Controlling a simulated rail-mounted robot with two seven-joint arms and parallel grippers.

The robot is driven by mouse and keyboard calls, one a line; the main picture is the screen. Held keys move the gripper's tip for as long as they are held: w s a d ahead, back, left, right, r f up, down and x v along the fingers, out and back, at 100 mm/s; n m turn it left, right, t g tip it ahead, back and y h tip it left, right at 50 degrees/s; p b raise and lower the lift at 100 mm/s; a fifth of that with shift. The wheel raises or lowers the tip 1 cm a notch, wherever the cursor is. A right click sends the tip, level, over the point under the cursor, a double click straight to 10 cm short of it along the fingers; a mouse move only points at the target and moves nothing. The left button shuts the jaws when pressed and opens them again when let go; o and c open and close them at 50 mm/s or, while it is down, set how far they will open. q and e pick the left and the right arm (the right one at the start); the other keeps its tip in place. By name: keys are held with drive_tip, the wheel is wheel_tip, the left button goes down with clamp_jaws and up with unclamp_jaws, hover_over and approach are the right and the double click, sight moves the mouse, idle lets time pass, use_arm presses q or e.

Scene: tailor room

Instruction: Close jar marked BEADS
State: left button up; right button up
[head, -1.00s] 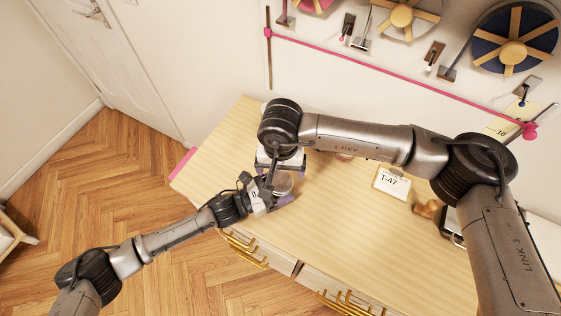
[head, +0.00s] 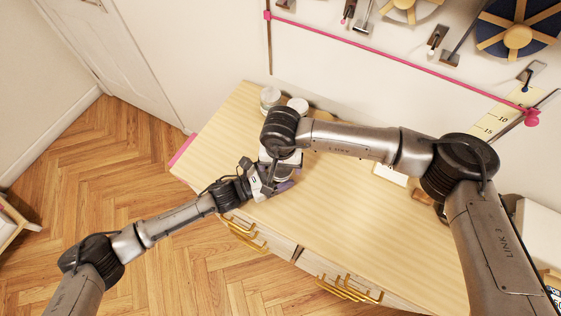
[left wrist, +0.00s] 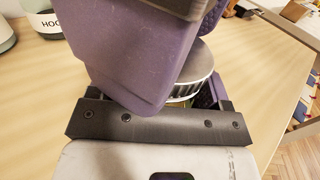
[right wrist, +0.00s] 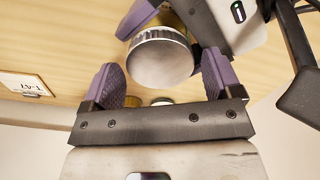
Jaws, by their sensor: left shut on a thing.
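A jar with a silver ribbed lid stands on the table; its lid (right wrist: 160,60) shows in the right wrist view and, partly covered, in the left wrist view (left wrist: 195,68). Its glass body is mostly hidden and its label cannot be read. My left gripper (head: 277,182) is shut on the jar from the side. My right gripper (right wrist: 162,80) is above it, pointing down, with its purple fingers apart. The lid appears between and beyond those fingers, with gaps on both sides. My right wrist hides most of the jar in the head view.
Two pale-lidded jars, one (head: 270,97) and another (head: 297,104), stand at the table's back left. A card (right wrist: 22,83) reading T-47 lies to one side. The table (head: 370,235) is clear toward its front right. A pink rail (head: 390,57) crosses the wall behind.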

drive_tip(key=c, duration=0.8)
drive_tip(key=o, duration=1)
drive_tip(key=shift+r, duration=0.1)
drive_tip(key=shift+r, duration=2.2)
drive_tip(key=shift+r, duration=0.1)
drive_tip(key=shift+c, duration=0.4)
wheel_tip(320, 180, up, 3)
drive_tip(key=shift+r, duration=0.15)
